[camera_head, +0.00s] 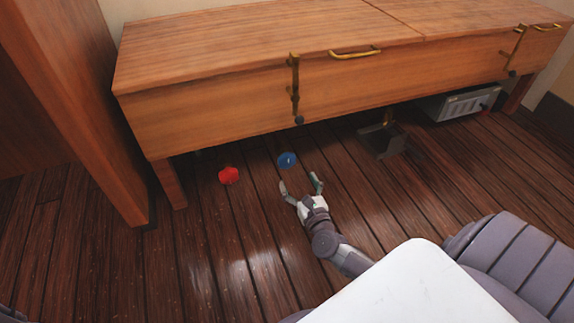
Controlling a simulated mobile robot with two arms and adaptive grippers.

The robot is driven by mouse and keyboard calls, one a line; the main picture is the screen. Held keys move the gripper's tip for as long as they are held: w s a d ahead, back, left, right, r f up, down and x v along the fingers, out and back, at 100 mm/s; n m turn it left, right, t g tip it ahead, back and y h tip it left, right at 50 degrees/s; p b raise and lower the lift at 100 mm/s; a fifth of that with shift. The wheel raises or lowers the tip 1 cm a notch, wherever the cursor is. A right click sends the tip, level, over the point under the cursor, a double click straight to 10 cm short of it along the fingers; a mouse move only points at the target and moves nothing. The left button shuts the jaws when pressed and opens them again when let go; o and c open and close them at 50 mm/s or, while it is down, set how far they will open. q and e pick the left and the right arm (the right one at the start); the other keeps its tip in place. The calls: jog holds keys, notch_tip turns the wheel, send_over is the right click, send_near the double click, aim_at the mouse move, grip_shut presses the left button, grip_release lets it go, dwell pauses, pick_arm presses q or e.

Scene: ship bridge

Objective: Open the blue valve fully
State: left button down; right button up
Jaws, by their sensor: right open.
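The blue valve (287,160) is a small round knob low under the front edge of a wooden desk. A red knob (229,175) is to its left. My right gripper (300,186) reaches out from the lower right, with its two fingers spread and nothing between them. Its fingertips are just short of the blue valve in the picture, apart from it as far as I can see. The valve's mount and pipe are hidden in the shadow under the desk. My left gripper does not show.
The wooden desk (210,113) overhangs the valves, with brass handles (355,52) and a vertical brass latch (295,88) on its front. A dark metal bracket (383,141) and a grey box (462,104) are under it to the right. The plank floor (215,255) in front is clear.

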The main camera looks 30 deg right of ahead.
aim_at(288, 164)
jog(key=b+x, duration=0.2)
jog(key=x, duration=0.6)
jog(key=shift+a+f, duration=0.1)
jog(key=shift+w+b, duration=0.4)
jog(key=shift+w, duration=0.3)
jog(key=c, duration=1.2)
